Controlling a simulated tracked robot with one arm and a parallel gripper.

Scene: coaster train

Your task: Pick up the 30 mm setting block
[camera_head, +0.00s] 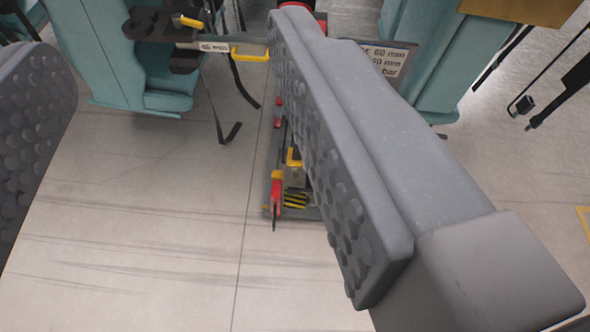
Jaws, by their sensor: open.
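My gripper (165,95) is open, with a wide empty gap between its dark studded pads. One finger shows at the left edge, and the other crosses from top centre to lower right. I cannot identify the 30 mm setting block for sure. A bar at the top carries a small white label (214,47), hard to read, with yellow handles (250,55) beside it.
Teal train seats (120,65) stand at the top left and top right (440,90). A black strap (222,125) hangs over the floor. Black straps and a dark rod (565,90) hang at the right. The pale floor (140,240) at lower left is clear.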

